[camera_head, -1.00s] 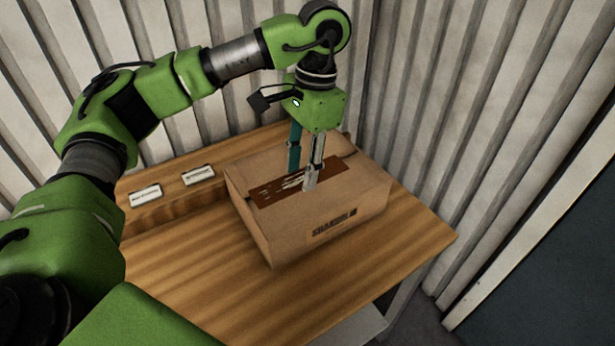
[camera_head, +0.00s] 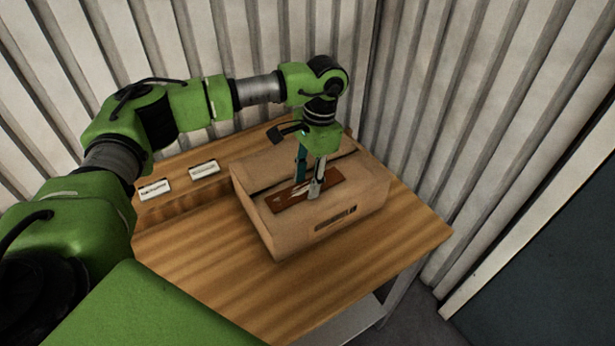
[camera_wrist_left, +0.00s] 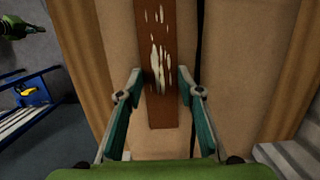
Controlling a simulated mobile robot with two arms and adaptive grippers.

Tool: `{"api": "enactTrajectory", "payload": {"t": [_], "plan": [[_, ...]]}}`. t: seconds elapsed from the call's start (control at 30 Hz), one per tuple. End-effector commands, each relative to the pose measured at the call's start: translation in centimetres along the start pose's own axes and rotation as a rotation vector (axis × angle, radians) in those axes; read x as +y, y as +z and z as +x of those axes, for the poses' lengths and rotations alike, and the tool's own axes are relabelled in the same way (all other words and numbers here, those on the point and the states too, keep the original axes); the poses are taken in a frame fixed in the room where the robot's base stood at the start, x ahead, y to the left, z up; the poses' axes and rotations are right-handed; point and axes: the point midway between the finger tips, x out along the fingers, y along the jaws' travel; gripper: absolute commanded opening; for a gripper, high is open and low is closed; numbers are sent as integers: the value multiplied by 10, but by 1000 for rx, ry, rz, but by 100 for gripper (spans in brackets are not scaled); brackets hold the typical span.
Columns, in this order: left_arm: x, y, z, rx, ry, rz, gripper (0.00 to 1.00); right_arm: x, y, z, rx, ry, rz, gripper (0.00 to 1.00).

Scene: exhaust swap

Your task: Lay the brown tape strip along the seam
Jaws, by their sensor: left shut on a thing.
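The cardboard box (camera_head: 352,196) stands on the wooden table, and a dark seam (camera_head: 262,187) runs along its top. The brown tape strip (camera_head: 285,203) is at the box top, on the near side of the seam and roughly parallel to it. My left gripper (camera_head: 307,189) points down and is shut on the strip near its middle. In the left wrist view the strip (camera_wrist_left: 162,112) has pale marks and lies between the fingertips (camera_wrist_left: 158,80), with the seam (camera_wrist_left: 197,60) to its right. Whether the strip touches the box is hard to tell.
The wooden table (camera_head: 210,260) has free room in front of the box. Two white labels (camera_head: 155,189) and (camera_head: 204,169) sit on a wooden ledge at the left. Corrugated walls (camera_head: 440,120) stand close behind and to the right.

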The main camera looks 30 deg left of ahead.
Motion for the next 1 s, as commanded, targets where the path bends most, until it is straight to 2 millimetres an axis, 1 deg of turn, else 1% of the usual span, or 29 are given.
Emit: {"api": "enactTrajectory", "payload": {"t": [0.13,0.17,0.2,0.23,0.53,0.67,0.7,0.77,0.87,1.0], "plan": [[0,-1,4,0,0,0,17,0,0,5,0,0,0,0],[0,-1,4,0,0,0,36,0,0,5,0,0,0,0],[0,0,2,0,0,0,47,0,0,3,0,0,0,0],[0,0,2,0,0,0,51,0,0,3,0,0,0,0],[0,0,2,0,1,0,51,0,0,3,0,0,0,0],[0,0,-4,0,1,0,51,0,0,-3,0,0,0,0],[0,-1,-5,2,0,0,51,0,0,4,0,0,0,0],[0,-2,-14,5,0,0,51,0,0,9,0,0,0,0],[0,-2,-34,6,-2,1,51,0,1,18,0,0,0,0],[0,-2,-66,5,-1,0,51,-1,2,29,0,-1,1,0]]}}
